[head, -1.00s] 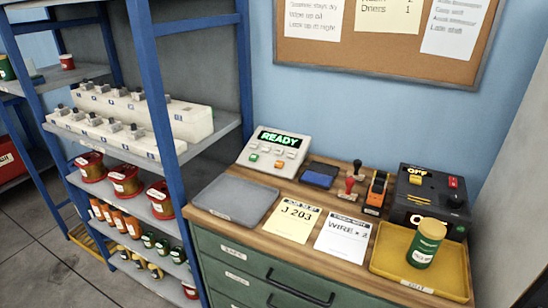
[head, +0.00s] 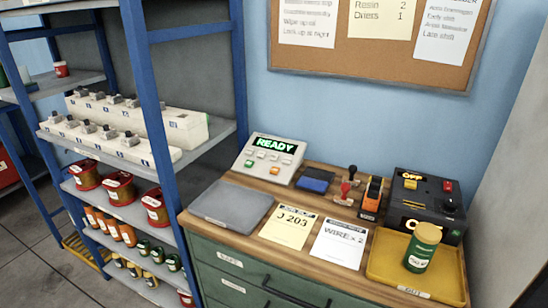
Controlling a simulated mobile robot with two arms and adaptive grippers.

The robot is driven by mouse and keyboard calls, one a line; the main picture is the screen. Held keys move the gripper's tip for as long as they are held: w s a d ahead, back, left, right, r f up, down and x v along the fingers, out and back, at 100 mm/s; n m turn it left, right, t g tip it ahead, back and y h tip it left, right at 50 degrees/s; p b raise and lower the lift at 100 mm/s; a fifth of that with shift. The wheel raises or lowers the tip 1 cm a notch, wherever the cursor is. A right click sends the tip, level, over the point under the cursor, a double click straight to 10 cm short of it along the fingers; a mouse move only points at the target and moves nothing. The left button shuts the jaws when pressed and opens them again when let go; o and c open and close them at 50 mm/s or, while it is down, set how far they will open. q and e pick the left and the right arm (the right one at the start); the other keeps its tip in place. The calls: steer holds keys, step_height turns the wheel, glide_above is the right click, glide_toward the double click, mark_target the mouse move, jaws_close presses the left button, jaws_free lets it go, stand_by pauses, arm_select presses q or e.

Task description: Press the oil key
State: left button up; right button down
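A grey sloped key console (head: 258,171) stands at the back left of the wooden bench top. Its display (head: 274,144) reads READY in green. Below the display are two rows of small keys, mostly white, with a green key (head: 248,163) and an orange key (head: 275,170) in the lower row. The key labels are too small to read, so I cannot tell which one is the oil key. Neither of my grippers is in view.
On the bench are a grey tray (head: 232,207), a J 203 card (head: 289,227), a WIRE x 2 card (head: 340,243), stamps, a dark switch box (head: 428,205) and a yellow tray (head: 387,262) holding a green jar (head: 422,247). Blue-framed shelves (head: 151,100) stand left.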

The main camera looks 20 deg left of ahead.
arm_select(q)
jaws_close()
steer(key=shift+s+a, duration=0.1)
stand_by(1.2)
